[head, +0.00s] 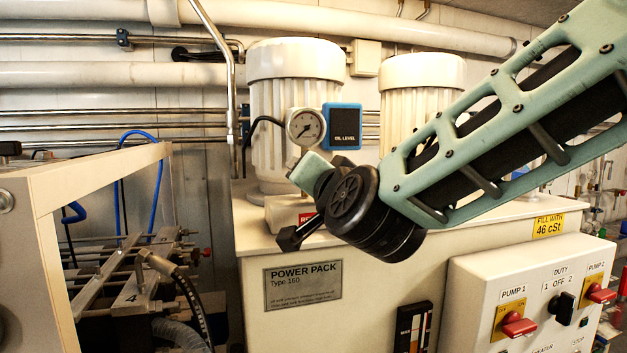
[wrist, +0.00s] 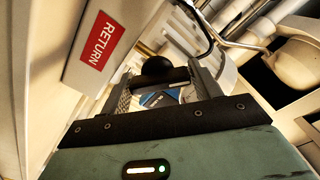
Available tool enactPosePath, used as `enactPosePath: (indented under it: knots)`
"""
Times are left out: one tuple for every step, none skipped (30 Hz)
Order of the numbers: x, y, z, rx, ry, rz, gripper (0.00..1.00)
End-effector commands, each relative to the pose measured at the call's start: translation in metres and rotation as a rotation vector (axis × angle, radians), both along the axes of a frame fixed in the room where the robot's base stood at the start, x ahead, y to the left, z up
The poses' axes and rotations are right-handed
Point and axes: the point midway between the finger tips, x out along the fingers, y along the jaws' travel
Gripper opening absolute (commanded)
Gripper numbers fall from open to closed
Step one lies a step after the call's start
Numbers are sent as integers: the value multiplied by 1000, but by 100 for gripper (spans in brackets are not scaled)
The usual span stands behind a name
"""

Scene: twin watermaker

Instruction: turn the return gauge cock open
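The RETURN label (head: 307,217) is red and sits on a pale block on the power pack, partly covered by my gripper in the head view. It also shows at upper left in the wrist view (wrist: 102,40). A round gauge (head: 306,127) stands above. In the wrist view, a black ball-shaped knob (wrist: 158,66) and a dark bar show between my gripper's (wrist: 164,84) two spread fingers. I cannot tell whether the fingers touch them. In the head view the cock is not made out, with my gripper and wrist in front of that area.
A blue OIL LEVEL box (head: 342,127) is right beside the gauge. Two white ribbed motors (head: 295,80) stand behind. The power pack's top (head: 250,228) is pale. A control box with red switches (head: 518,325) stands at lower right. Pipes and a metal frame (head: 100,168) are at left.

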Motion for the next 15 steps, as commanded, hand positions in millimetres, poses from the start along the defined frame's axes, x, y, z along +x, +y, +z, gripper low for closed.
enactPosePath:
  knots:
    - [0, 0, 0, 0, 0, 0, 78]
    - [0, 0, 0, 0, 0, 0, 80]
    - [0, 0, 0, 0, 0, 0, 80]
    - [0, 0, 0, 0, 0, 0, 80]
    - [0, 0, 0, -1, 0, -1, 80]
    - [0, 0, 0, -1, 0, -1, 80]
    - [0, 0, 0, -1, 0, -1, 80]
    - [0, 0, 0, -1, 0, -1, 80]
    - [0, 0, -1, -1, 0, -1, 80]
    - [0, 0, -1, -1, 1, 0, 80]
    - [0, 0, -1, -1, 1, 0, 80]
    - [0, 0, -1, -1, 1, 0, 80]
    - [0, 0, -1, -1, 1, 0, 80]
    - [0, 0, -1, -1, 1, 0, 80]
    - [0, 0, -1, -2, 1, 0, 80]
